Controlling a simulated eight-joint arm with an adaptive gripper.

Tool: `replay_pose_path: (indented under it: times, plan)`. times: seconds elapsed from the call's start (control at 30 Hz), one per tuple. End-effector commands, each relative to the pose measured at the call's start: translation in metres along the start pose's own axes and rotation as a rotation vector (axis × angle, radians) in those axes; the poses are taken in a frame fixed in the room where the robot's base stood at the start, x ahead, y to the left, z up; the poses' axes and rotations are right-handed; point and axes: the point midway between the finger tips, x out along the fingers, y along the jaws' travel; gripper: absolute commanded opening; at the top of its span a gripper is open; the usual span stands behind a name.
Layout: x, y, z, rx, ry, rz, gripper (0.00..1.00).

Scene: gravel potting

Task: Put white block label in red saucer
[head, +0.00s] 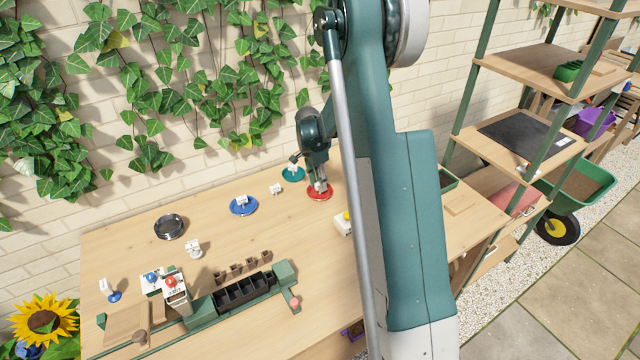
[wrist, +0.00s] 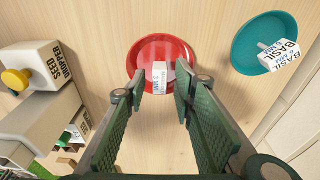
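The red saucer (head: 320,196) lies on the wooden table below my gripper; it also shows ahead of the fingers in the wrist view (wrist: 150,46). In the head view my gripper (head: 318,183) is low over the red saucer and partly hides the label.
A teal saucer (wrist: 252,50) holding a BASIL label (wrist: 280,56) is close on the right. A blue saucer (head: 243,208) with a label stands left in the head view. A seed dropper (wrist: 40,72) is left in the wrist view. A white block (head: 276,189) stands on the table.

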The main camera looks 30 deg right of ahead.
Motion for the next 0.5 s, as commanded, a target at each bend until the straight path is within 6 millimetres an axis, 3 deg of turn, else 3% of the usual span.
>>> replay_pose_path:
  times: [0.5]
  plan:
    - [-0.076, 0.001, 0.001, -0.001, 0.0, 0.0, 0.26]
